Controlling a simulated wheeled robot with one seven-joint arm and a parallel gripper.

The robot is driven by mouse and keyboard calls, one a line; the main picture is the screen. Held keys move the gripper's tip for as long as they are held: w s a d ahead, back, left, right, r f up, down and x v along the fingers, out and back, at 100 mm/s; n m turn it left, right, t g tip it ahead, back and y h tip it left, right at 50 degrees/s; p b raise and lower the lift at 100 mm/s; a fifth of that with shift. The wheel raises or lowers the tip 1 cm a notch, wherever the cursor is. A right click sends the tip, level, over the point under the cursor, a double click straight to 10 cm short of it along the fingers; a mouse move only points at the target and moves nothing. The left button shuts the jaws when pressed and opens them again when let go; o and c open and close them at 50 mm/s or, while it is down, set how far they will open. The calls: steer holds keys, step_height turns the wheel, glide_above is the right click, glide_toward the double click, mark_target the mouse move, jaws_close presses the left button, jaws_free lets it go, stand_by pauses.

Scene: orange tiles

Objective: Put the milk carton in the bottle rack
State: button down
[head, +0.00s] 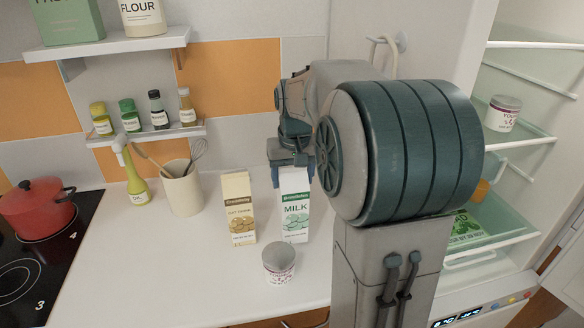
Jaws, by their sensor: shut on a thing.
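The milk carton (294,213) is white with green print and stands upright on the white counter. My gripper (291,172) is at the top of the carton and shut on it. My arm comes in from the right and hides part of the view behind it. I cannot make out a bottle rack; the open fridge (520,128) at the right shows glass shelves, partly hidden by my arm.
A cream oat carton (240,210) stands close to the left of the milk. A small tub (279,264) stands in front. A utensil crock (182,188), an oil bottle (136,180) and a red pot (38,208) on the hob are further left.

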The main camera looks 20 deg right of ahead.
mark_target(293, 204)
steer(key=shift+f, duration=1.55)
steer(key=shift+f, duration=0.15)
steer(key=shift+c, duration=1.6)
jaws_free()
